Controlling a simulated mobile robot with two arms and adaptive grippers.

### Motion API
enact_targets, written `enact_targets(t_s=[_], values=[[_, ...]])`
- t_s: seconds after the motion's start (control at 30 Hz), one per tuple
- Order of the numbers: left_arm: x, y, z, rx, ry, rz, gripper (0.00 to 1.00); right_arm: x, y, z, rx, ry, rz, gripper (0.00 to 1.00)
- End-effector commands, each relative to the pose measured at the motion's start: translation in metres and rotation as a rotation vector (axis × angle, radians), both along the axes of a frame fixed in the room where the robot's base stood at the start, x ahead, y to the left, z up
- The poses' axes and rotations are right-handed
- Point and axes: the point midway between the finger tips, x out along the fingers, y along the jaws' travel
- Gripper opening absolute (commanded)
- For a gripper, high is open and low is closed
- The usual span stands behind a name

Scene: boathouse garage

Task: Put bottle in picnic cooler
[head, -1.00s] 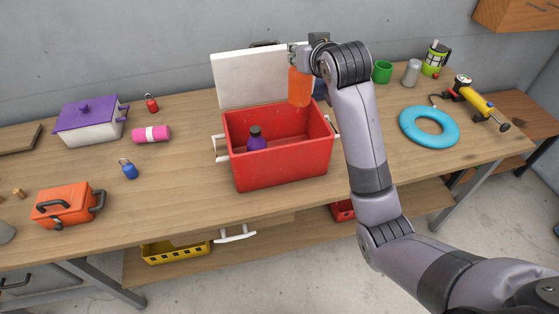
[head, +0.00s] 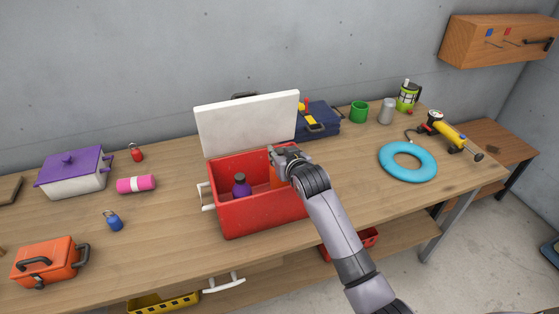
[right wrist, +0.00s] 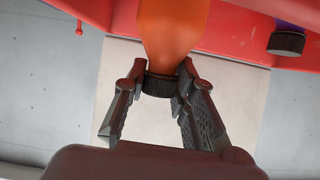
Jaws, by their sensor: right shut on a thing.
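The red picnic cooler (head: 262,215) stands on the workbench with its white lid (head: 248,124) raised at the back. A purple bottle with a dark cap (head: 241,187) stands inside it, toward the left. My right gripper (head: 283,158) is over the right part of the cooler, shut on the dark cap of an orange bottle (head: 275,176). The orange bottle hangs down into the cooler, its lower part hidden by the front wall and my arm. In the right wrist view the fingers flank the orange bottle's cap (right wrist: 160,85). My left gripper is out of view.
A purple-lidded pot (head: 73,172), a pink roll (head: 136,184), a blue padlock-like item (head: 114,220) and an orange toolbox (head: 49,262) lie left. A blue case (head: 318,125) sits behind right; a blue ring (head: 408,161) and pump (head: 450,131) lie further right.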

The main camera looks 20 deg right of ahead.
Motion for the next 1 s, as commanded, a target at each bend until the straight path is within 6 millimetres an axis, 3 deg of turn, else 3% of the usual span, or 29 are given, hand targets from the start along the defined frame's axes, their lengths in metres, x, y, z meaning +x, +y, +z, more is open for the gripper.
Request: enact_targets(t_s=[0.2,0.97,1.0], values=[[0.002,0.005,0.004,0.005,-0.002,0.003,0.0,0.0,0.0,-0.027,0.0,0.0,0.0,0.0],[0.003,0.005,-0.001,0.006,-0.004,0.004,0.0,0.0,0.0,-0.041,0.0,-0.001,0.0,0.0],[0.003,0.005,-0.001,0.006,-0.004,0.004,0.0,0.0,0.0,-0.042,0.0,0.002,-0.001,0.25]])
